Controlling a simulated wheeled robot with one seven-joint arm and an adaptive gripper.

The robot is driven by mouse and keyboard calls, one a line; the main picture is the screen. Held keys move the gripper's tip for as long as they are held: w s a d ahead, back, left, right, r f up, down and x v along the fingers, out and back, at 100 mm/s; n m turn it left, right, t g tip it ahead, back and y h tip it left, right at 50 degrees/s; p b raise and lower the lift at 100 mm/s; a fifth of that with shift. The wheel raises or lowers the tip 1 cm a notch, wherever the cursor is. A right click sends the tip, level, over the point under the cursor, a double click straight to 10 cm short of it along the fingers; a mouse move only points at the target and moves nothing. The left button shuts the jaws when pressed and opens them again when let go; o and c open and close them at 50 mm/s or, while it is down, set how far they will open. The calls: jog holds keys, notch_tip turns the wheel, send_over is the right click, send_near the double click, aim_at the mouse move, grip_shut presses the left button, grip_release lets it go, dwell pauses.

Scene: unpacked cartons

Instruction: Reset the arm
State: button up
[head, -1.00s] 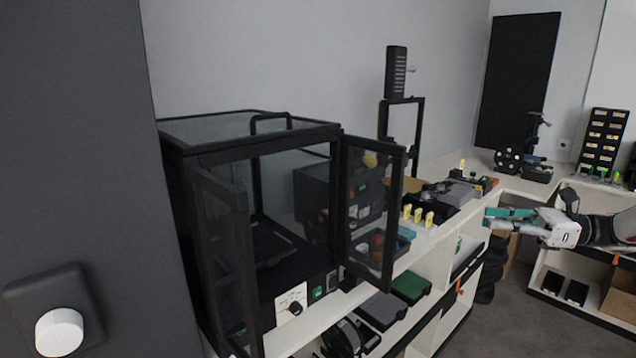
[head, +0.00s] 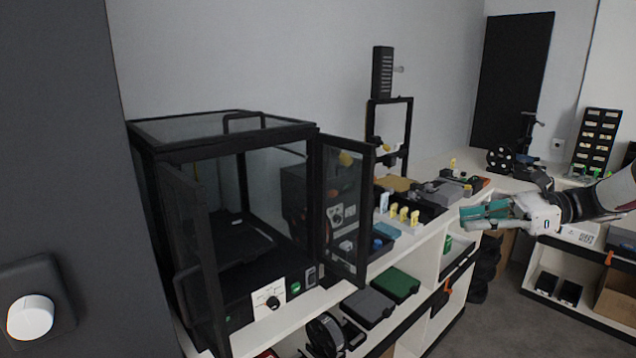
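My gripper (head: 468,214) is at the right in the head view, in front of the long white counter's edge. It has a white body and teal-and-white fingers pointing left. The fingers overlap in this view, so their gap cannot be judged. I see no clear object held between them. My arm (head: 600,197) comes in from the right edge, dark and white, sloping down to the gripper.
A black-framed glass cabinet (head: 285,131) stands at the left with its doors open. Yellow-topped pieces and trays line the counter (head: 433,231). Green (head: 396,284) and grey (head: 367,307) boxes lie below. Grey floor (head: 500,325) is clear at lower right.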

jog(key=s+a+r+n+g+h, duration=0.2)
jog(key=s+a+n+h, duration=0.6)
jog(key=s+a, duration=0.5)
jog(key=s+f+n+t+h, duration=0.1)
jog(key=s+n+t+h, duration=0.1)
jog(key=s+n, duration=0.3)
jog(key=s+d+f+n+t+h, duration=0.1)
jog(key=s+n+h, duration=0.4)
jog(key=s, duration=0.7)
jog(key=shift+s+d+f+n+t, duration=0.3)
jog(key=shift+s+f+n+t, duration=0.1)
jog(key=shift+t, duration=0.2)
